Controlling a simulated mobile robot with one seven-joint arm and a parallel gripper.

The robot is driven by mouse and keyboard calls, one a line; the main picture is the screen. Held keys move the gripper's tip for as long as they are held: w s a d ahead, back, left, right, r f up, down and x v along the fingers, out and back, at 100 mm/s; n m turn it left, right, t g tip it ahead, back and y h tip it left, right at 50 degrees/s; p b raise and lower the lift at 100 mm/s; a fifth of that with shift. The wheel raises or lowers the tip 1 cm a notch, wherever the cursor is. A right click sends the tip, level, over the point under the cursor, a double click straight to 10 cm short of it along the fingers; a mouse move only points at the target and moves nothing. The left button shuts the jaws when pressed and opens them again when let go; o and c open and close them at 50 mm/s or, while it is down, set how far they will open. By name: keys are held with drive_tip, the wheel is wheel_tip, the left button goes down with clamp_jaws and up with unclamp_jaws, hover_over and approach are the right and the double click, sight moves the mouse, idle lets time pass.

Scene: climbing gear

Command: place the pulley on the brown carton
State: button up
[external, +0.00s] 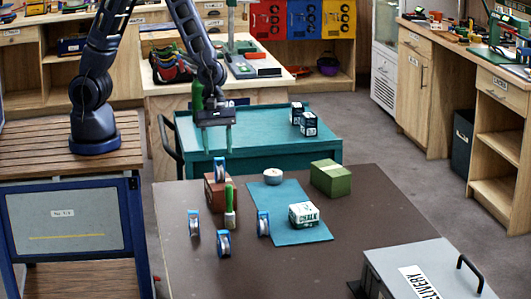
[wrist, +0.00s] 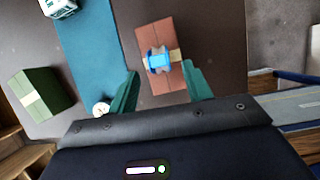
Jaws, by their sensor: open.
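The brown carton (external: 209,193) stands on the dark table and also shows in the wrist view (wrist: 148,30). A blue-rimmed pulley (external: 220,169) sits on top of it, upright; in the wrist view this pulley (wrist: 158,61) lies over the carton's top, near its tan tape. My gripper (external: 219,150) is open and empty, just above the pulley and apart from it. In the wrist view my gripper's fingers (wrist: 162,80) are spread, with the pulley ahead between them. Part of the carton's front is hidden behind a green-handled brush (external: 230,206).
Similar blue-rimmed pulleys stand on the table at the left (external: 194,224), front (external: 224,243) and mat edge (external: 263,224). A chalk box (external: 303,215) and a round white-topped item (external: 272,176) are on the teal mat (external: 290,237). A green carton (external: 331,178) stands right.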

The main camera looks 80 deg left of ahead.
drive_tip(key=v, duration=0.6)
drive_tip(key=s+a+r+m+t+y, duration=0.1)
drive_tip(key=a+r+m, duration=0.5)
drive_tip(key=a, duration=0.5)
drive_tip(key=a+r+m+t+y, duration=0.1)
drive_tip(key=a+r+m+t, duration=0.15)
drive_tip(key=a+r, duration=0.6)
drive_tip(key=s+a+r+m+y, duration=0.1)
drive_tip(key=s+a+m, duration=0.3)
drive_tip(key=a, duration=0.6)
drive_tip(key=s+a+r+m+t+y, duration=0.1)
drive_tip(key=s+a+r+m, duration=0.3)
drive_tip(key=s+a, duration=0.5)
drive_tip(key=shift+s+a+r+m+y, duration=0.3)
drive_tip(key=shift+a+m, duration=0.45)
drive_tip(key=shift+a, duration=0.25)
